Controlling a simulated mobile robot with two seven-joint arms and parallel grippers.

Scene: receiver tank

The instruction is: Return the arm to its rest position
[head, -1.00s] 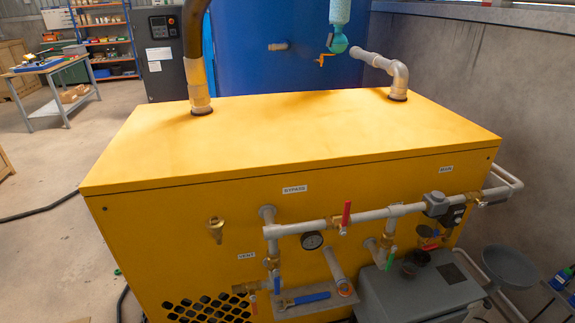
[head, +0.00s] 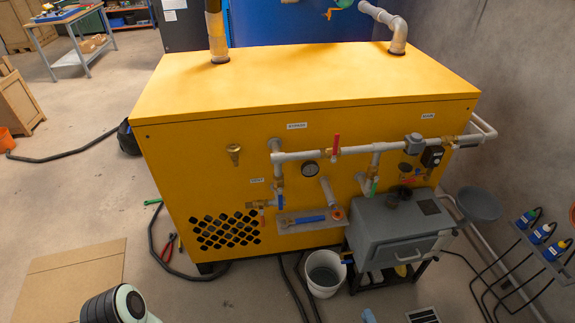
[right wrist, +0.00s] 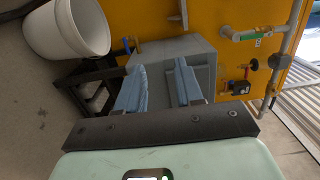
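My right gripper (right wrist: 160,66) shows in the right wrist view with its two blue fingers apart and nothing between them. Beyond the fingers is the grey box (right wrist: 190,48) beside the yellow cabinet. In the head view only a small pale blue tip, apparently of my right gripper (head: 368,316), shows at the bottom edge, in front of the grey box (head: 398,238). A pale rounded arm part of mine shows at the bottom left of the head view. My left gripper is not in view.
The yellow cabinet (head: 300,85) with pipes and valves fills the middle. A white bucket (head: 325,273) stands on the floor by the grey box; it also shows in the wrist view (right wrist: 75,28). A wire rack with blue items (head: 545,240) is at right.

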